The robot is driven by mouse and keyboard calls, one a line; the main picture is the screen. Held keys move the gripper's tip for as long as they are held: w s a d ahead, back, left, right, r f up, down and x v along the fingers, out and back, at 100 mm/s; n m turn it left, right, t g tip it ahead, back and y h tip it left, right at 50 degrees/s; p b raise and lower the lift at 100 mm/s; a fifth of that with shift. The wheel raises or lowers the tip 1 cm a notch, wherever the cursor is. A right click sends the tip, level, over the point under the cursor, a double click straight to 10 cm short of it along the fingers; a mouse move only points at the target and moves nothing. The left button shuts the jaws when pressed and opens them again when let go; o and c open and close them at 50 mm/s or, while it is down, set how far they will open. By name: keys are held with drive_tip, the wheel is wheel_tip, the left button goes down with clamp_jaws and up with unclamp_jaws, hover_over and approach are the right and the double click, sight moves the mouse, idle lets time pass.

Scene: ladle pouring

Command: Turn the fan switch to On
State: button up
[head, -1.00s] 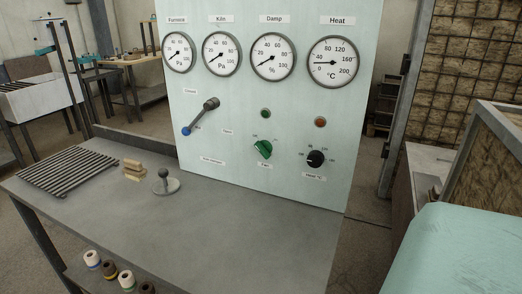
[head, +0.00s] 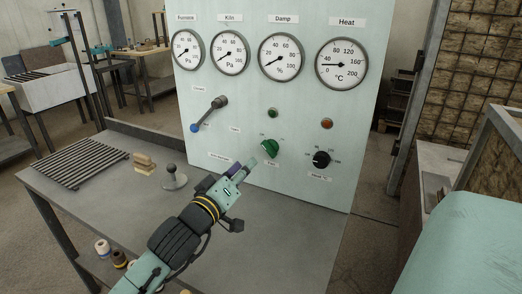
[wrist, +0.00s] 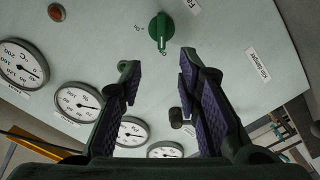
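The fan switch (head: 269,147) is a green knob low on the pale green panel, above a small white label. In the wrist view the knob (wrist: 160,30) is at the top centre, its handle running roughly up and down the picture. No contact shows.
A black heat knob (head: 321,159) is right of the fan switch. A lever with a blue end (head: 195,127) is to the left. Four-dial row aside, a grey table (head: 285,215) lies below, holding a grille (head: 80,165), wooden blocks (head: 144,163) and a round-based knob (head: 174,177).

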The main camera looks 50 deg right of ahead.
sight(266, 149)
drive_tip(key=p+x, duration=0.1)
drive_tip(key=x, duration=0.2)
drive_tip(key=p+x, duration=0.1)
drive_tip(key=x, duration=0.3)
drive_tip(key=p+x, duration=0.2)
drive_tip(key=x, duration=0.2)
drive_tip(key=shift+s+f, duration=0.1)
drive_tip(key=shift+f, duration=0.25)
clamp_jaws()
